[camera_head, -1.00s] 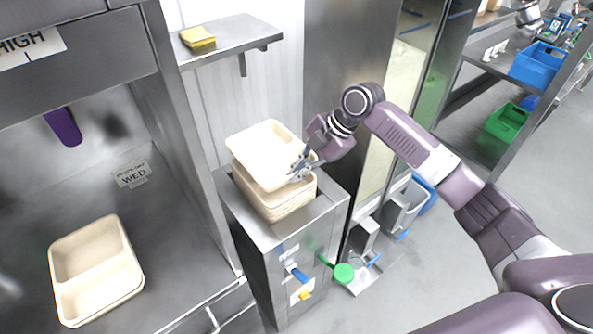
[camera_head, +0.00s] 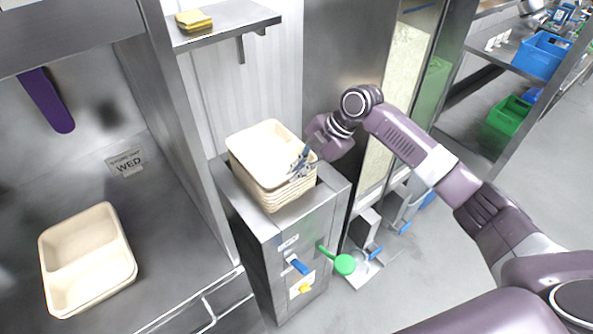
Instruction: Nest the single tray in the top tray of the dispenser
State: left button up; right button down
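The single tray (camera_head: 263,148) is pale beige and rectangular. It sits in line on the stack of matching trays in the dispenser (camera_head: 285,228), a steel cabinet in the middle of the view. Its rim lies close over the rims below, with little gap visible. The dispenser's top tray is hidden under it; the stack's layered edges (camera_head: 288,193) show at the front. My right gripper (camera_head: 301,166) is at the tray's right edge, its fingers around the rim and seemingly shut on it. The fingertips are small and partly blend with the rim. My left gripper is out of view.
A two-compartment beige tray (camera_head: 88,258) rests on the steel counter at left. A wall shelf (camera_head: 225,28) holds yellow sponges (camera_head: 194,20) above. A green paddle (camera_head: 344,264) sticks out from the dispenser's front. Blue and green bins stand on racks at far right.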

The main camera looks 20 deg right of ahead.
jog(key=shift+s+f, duration=0.1)
jog(key=shift+f, duration=0.1)
jog(key=c, duration=2.1)
grip_release()
jog(key=shift+d+r, duration=0.2)
jog(key=shift+r, duration=0.05)
jog(key=v, duration=1.1)
jog(key=shift+r, duration=0.25)
jog(key=shift+f, duration=0.1)
